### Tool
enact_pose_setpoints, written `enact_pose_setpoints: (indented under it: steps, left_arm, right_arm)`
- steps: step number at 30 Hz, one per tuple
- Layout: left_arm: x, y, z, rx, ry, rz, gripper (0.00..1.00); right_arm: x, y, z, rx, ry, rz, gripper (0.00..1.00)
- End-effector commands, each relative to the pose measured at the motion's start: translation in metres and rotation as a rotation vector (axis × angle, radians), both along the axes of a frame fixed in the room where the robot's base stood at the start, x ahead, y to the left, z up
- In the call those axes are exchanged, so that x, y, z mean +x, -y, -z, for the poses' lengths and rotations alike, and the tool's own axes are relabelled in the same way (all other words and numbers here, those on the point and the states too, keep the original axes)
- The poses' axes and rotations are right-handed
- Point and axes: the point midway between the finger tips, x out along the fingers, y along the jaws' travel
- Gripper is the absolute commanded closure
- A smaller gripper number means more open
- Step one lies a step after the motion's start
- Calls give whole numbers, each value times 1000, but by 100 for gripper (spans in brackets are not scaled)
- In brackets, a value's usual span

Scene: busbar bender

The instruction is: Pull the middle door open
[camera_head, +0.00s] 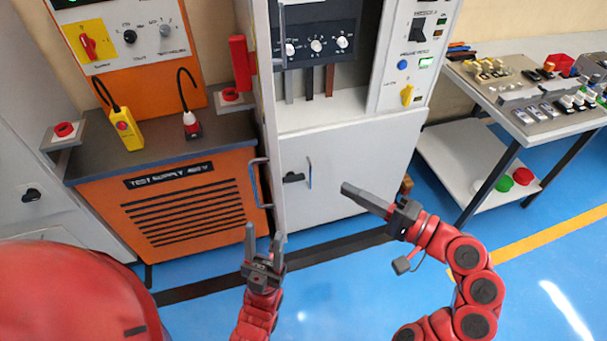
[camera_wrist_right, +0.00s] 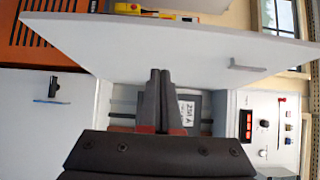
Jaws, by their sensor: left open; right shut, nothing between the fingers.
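The middle door (camera_head: 271,110) stands swung outward and shows nearly edge-on in the head view, between the orange cabinet and the white cabinet. In the right wrist view the door (camera_wrist_right: 180,42) is a broad white panel crossing the top. A loop handle (camera_head: 260,183) sits low on its left side. My left gripper (camera_head: 264,232) is open and empty, just below this handle in the picture; I cannot tell whether it touches the door. My right gripper (camera_head: 365,199) is shut and empty in front of the lower white panel. Its fingers (camera_wrist_right: 159,78) point toward the cabinet interior.
The lower white panel (camera_head: 350,165) has a black latch and a small handle. The orange test supply cabinet (camera_head: 190,215) stands left of the door. A bench (camera_head: 535,122) with parts stands at the right.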

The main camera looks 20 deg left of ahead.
Motion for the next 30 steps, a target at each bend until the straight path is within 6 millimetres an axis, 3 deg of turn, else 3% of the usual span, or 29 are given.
enact_pose_setpoints:
  steps: [12, 15, 22, 30]
  left_arm:
    - [0, 0, -34, 0, 0, 0, 50]
    - [0, 0, -43, 0, 0, 0, 50]
    - [0, 0, -51, 0, 0, 0, 50]
    - [0, 0, -51, 0, 0, 0, 50]
  right_arm:
    - [26, -83, -3, -3, 0, -5, 100]
    - [20, -98, -4, -1, 0, -2, 100]
    - [12, -116, -2, 1, 1, 1, 100]
    - [11, -118, 0, 0, 2, 3, 100]
